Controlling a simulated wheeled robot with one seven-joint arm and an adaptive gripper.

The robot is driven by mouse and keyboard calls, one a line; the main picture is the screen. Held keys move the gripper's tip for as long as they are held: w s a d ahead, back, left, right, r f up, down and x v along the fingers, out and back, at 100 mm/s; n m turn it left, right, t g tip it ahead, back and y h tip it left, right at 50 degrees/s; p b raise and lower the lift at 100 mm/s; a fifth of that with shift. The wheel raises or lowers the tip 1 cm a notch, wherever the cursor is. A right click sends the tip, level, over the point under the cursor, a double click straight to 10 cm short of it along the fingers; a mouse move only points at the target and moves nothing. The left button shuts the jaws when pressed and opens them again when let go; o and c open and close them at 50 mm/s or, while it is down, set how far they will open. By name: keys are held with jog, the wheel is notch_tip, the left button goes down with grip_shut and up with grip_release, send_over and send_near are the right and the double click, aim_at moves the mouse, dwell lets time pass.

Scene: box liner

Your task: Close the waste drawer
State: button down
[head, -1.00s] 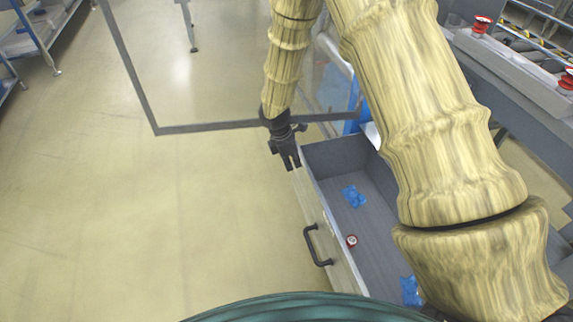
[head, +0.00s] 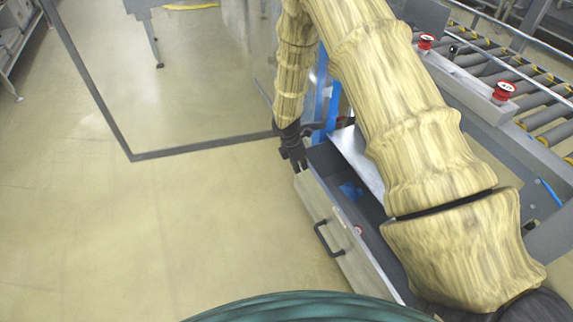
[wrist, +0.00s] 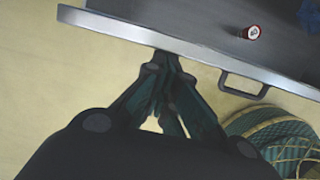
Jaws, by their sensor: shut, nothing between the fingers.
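The waste drawer (head: 340,238) stands partly open, with a pale front panel and a black bar handle (head: 329,240). Inside it lie a blue crumpled item (head: 350,190) and a small red-and-white spool (head: 358,230). My gripper (head: 298,165) is shut and empty, at the outer side of the drawer front near its far end. In the wrist view, my gripper (wrist: 170,62) points at the drawer's front edge (wrist: 200,48), with the handle (wrist: 244,86) to its right. I cannot tell whether the fingertips touch the panel. My arm hides part of the drawer.
A roller conveyor (head: 500,70) with red spools (head: 503,91) on its side rail runs at the right. A framed clear panel (head: 200,150) stands beyond the drawer. The floor (head: 180,240) to the left is clear.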

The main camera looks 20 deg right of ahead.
jog(key=d+p, duration=0.3)
jog(key=d, duration=0.6)
jog(key=shift+w+d, duration=0.15)
jog(key=shift+d, duration=0.15)
